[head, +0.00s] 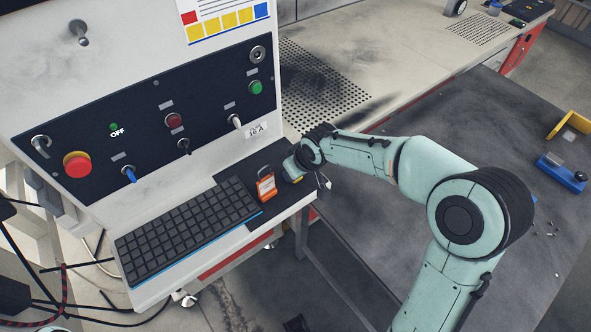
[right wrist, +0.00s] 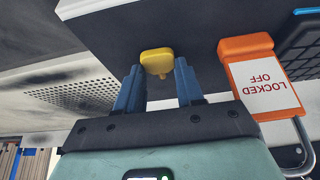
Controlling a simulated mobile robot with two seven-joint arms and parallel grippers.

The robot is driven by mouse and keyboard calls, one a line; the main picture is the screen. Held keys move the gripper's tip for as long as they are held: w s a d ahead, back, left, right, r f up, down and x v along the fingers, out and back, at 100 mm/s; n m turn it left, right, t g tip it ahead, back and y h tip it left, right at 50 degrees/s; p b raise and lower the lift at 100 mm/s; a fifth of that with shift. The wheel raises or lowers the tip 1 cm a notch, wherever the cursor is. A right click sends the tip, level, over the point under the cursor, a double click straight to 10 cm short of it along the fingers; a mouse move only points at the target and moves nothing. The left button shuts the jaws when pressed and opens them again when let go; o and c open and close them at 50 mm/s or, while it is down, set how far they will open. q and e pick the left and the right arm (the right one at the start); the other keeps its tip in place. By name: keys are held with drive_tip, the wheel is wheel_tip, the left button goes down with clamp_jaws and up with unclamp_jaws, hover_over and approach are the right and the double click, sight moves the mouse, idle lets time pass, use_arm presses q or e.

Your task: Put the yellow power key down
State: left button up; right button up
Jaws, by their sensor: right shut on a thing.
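The yellow power key (right wrist: 157,61) is between the blue fingertips of my right gripper (right wrist: 157,80) in the right wrist view. The gripper is shut on it. Its grip end lies against the dark mat in that view; whether it touches the mat I cannot tell. In the head view only a little yellow of the key (head: 294,180) shows under my right gripper (head: 290,172), at the right end of the console shelf. My left gripper is not in view.
The keyboard (head: 188,230) fills the shelf's left. The control panel (head: 60,135) with its knobs rises behind. The shelf edge is close.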

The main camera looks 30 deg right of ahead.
drive_tip(key=shift+f, duration=0.2)
drive_tip(key=o, duration=1.1)
drive_tip(key=shift+r, duration=0.55)
drive_tip(key=p+v, duration=0.1)
drive_tip(key=v, duration=1)
drive_tip(key=shift+s+r, duration=0.15)
drive_tip(key=shift+s, duration=0.1)
